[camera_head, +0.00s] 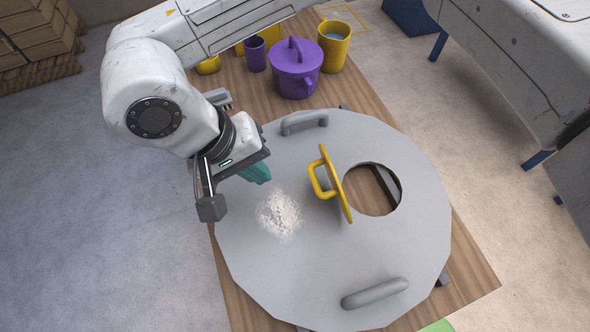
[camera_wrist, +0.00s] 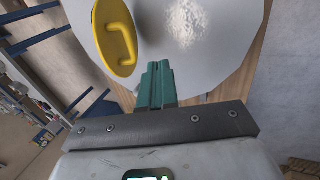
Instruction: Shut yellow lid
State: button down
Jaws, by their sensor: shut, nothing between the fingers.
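The yellow lid (camera_head: 333,184) stands tilted up on its edge at the left side of a round hole (camera_head: 373,189) in a large grey disc cover (camera_head: 400,255). Its yellow handle faces left, and the hole is uncovered. In the wrist view the yellow lid (camera_wrist: 114,38) shows its handle side at the upper left. My gripper (camera_head: 257,174) is shut and empty, with teal fingers above the left part of the disc, left of the lid and apart from it. The fingers (camera_wrist: 157,72) also show in the wrist view, to the lid's lower right.
A patch of white powder (camera_head: 280,214) lies on the disc. Grey handles (camera_head: 304,122) (camera_head: 375,293) rise from its far and near edges. Behind the disc stand a purple lidded pot (camera_head: 296,70), a yellow cup (camera_head: 333,48) and a purple cup (camera_head: 255,55) on the wooden table (camera_head: 360,92).

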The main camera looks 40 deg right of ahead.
jog(key=s+d+f+p, duration=0.3)
jog(key=d+f, duration=0.3)
jog(key=f, duration=0.1)
jog(key=shift+d+f, duration=0.35)
